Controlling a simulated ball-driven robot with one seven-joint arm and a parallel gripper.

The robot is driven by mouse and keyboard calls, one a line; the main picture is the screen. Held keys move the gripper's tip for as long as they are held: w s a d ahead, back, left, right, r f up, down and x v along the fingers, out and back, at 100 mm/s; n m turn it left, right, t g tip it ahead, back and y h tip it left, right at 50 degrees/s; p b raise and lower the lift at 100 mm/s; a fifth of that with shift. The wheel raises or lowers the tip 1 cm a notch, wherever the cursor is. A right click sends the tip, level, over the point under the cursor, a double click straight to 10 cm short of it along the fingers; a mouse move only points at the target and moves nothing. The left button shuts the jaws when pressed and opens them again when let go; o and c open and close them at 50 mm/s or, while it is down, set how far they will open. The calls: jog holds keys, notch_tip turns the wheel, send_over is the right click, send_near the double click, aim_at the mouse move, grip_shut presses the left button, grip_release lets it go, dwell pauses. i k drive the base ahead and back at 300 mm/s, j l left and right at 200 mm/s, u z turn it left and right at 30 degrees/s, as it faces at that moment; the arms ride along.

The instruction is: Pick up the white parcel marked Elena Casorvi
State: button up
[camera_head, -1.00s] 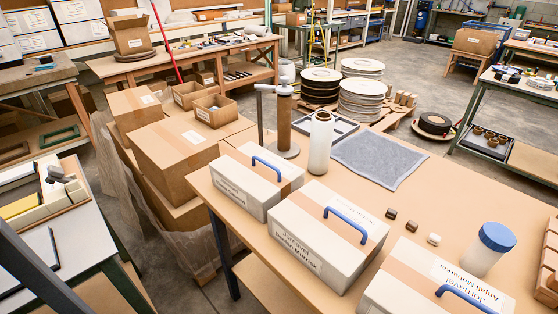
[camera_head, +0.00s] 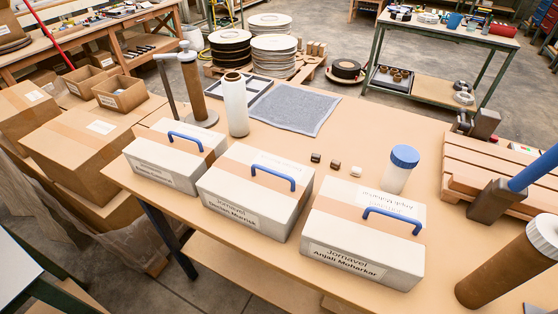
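Three white parcels with tan tape bands and blue handles stand in a row on the tan table. The left parcel (camera_head: 165,165) has a front label too small to read. The middle parcel (camera_head: 240,205) has a label starting "Jornavel", with a name line I cannot read surely. The right parcel (camera_head: 345,250) is marked "Jornavel" and what looks like "Anjali Moharkar". I cannot read Elena Casorvi on any parcel. My gripper is not in view.
Behind the parcels are a white bottle (camera_head: 235,108), a grey cloth (camera_head: 290,108), small blocks (camera_head: 335,164) and a blue-lidded jar (camera_head: 400,170). A wooden slatted stand (camera_head: 490,178) and brown cylinder (camera_head: 495,270) are at right. Cardboard boxes (camera_head: 85,145) stand left of the table (camera_head: 190,222).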

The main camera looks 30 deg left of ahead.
aim_at(171, 152)
jog(key=u, duration=1.35)
jog(key=i+l+u, duration=0.15)
jog(key=i+l, duration=0.3)
jog(key=i, duration=0.1)
